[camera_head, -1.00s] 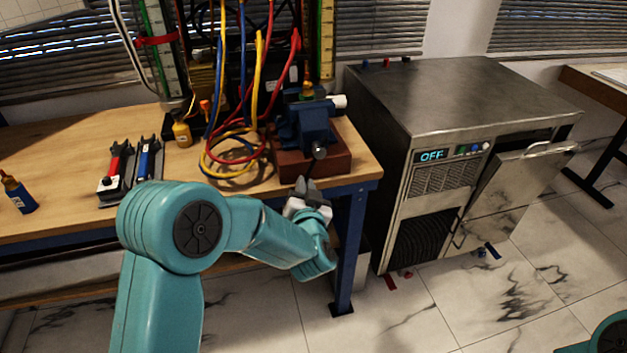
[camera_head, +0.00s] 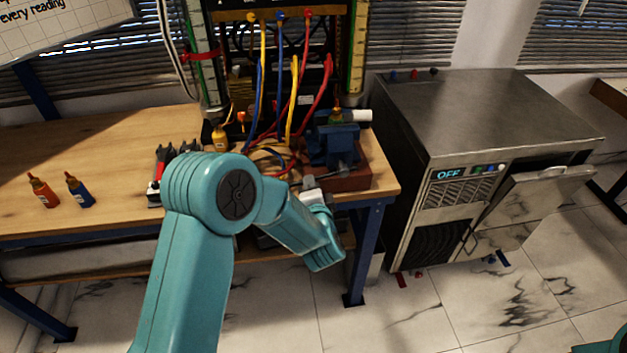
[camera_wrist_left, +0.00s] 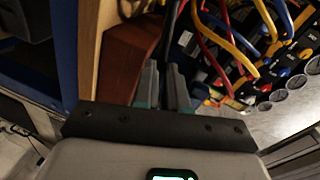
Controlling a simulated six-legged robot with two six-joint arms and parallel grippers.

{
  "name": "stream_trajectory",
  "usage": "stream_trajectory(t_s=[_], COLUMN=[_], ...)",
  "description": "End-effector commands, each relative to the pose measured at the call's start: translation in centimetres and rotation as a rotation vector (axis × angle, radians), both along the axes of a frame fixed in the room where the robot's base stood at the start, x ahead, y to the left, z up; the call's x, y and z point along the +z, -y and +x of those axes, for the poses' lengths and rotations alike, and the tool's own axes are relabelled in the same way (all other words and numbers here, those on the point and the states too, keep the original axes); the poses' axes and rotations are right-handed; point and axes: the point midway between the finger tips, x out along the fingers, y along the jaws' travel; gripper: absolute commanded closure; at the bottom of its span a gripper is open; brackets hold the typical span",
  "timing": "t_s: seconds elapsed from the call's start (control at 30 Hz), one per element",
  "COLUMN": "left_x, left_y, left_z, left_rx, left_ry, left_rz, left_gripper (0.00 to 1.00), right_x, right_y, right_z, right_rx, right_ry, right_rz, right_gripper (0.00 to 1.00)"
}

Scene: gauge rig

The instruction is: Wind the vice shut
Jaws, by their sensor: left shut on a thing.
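The blue vice (camera_head: 335,146) stands on a reddish-brown block (camera_head: 350,180) at the right front corner of the workbench. My left gripper (camera_head: 309,182) is at the front of the vice, low beside the block. In the left wrist view its fingers (camera_wrist_left: 164,86) are shut on a dark bar (camera_wrist_left: 170,32), the vice handle, beside the brown block (camera_wrist_left: 130,45). The vice's jaw gap cannot be made out. My right gripper is out of view.
Blue, yellow and red hoses (camera_head: 290,100) hang down behind and left of the vice. Small bottles (camera_head: 80,190) stand on the bench's left. A metal cabinet (camera_head: 470,120) with its flap tilted open stands right of the bench, with floor before it.

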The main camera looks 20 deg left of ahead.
Motion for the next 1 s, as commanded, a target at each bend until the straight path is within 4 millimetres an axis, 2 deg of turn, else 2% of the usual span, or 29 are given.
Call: stream_trajectory(t_s=[0.03,0.3,0.33,0.4,0.43,0.77,0.87,1.0], left_x=[0.6,2.5,1.8,1.8,1.9,2.1,2.3,2.9], left_y=[0.4,0.5,0.4,0.3,0.3,0.3,1.0,2.8], left_z=[-0.3,-0.3,-0.3,-0.2,-0.2,-0.3,-1.2,-3.6], left_rx=[-0.010,-0.014,-0.013,-0.011,-0.010,-0.006,-0.009,-0.012], left_ry=[-0.045,-0.181,-0.178,-0.172,-0.171,-0.164,-0.164,-0.164], left_rz=[0.037,0.238,0.235,0.232,0.232,0.230,0.230,0.230], left_gripper=[1.00,1.00,0.94,0.71,0.63,0.63,0.63,0.63], right_x=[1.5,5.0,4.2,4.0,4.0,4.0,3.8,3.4], right_y=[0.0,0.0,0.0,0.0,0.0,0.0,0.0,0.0], right_z=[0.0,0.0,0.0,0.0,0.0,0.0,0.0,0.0], right_rx=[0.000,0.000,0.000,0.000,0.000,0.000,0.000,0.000], right_ry=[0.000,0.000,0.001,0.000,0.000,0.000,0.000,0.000], right_rz=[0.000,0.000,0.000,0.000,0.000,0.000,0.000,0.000], right_gripper=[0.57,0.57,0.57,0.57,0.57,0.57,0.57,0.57])
